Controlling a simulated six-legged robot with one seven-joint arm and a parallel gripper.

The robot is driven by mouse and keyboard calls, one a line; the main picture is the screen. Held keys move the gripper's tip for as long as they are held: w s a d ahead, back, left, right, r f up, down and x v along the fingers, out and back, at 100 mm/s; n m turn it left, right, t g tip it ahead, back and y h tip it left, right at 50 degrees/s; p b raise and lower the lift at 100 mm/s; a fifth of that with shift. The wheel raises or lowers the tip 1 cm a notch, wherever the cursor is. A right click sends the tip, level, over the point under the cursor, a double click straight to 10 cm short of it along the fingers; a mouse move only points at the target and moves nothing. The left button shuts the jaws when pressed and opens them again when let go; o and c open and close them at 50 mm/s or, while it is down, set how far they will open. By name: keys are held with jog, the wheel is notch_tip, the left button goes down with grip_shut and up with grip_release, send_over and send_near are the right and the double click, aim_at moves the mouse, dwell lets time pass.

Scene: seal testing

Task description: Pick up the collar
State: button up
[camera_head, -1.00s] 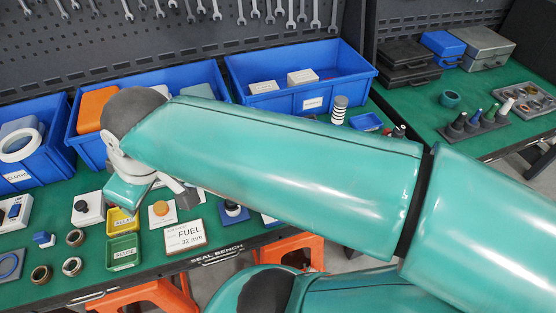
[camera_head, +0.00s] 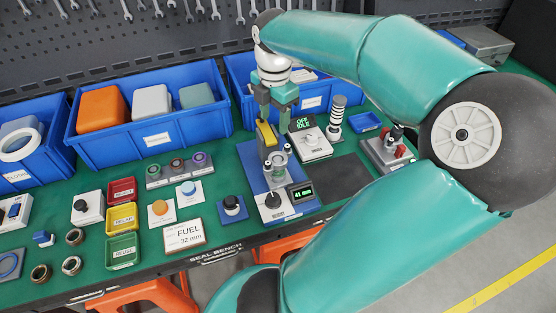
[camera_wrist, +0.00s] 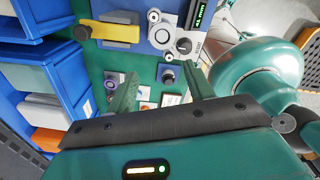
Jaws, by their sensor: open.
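I cannot tell for sure which piece is the collar. Several small metal rings lie at the front left of the bench in the head view: a brownish ring (camera_head: 75,237), a silvery ring (camera_head: 72,265) and a darker one (camera_head: 41,273). My gripper (camera_head: 275,108) points down over the blue test rig (camera_head: 247,158), well to the right of those rings. In the wrist view my gripper (camera_wrist: 163,88) has its two green fingers spread with nothing held between them. The rig's yellow bar (camera_head: 265,135) stands just below the fingers in the head view, and part of the rig is hidden.
A holder with three coloured rings (camera_head: 178,168) stands left of the rig. Red (camera_head: 121,191), yellow (camera_head: 122,217) and green (camera_head: 123,250) bins are further left. Blue crates (camera_head: 150,135) line the back. A meter (camera_head: 301,193) reads 41 mm. A dark mat (camera_head: 338,178) is bare.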

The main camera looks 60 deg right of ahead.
aim_at(278, 159)
jog(key=f, duration=1.4)
jog(key=shift+s+d, duration=0.25)
jog(key=shift+s, duration=0.1)
jog(key=c, duration=0.6)
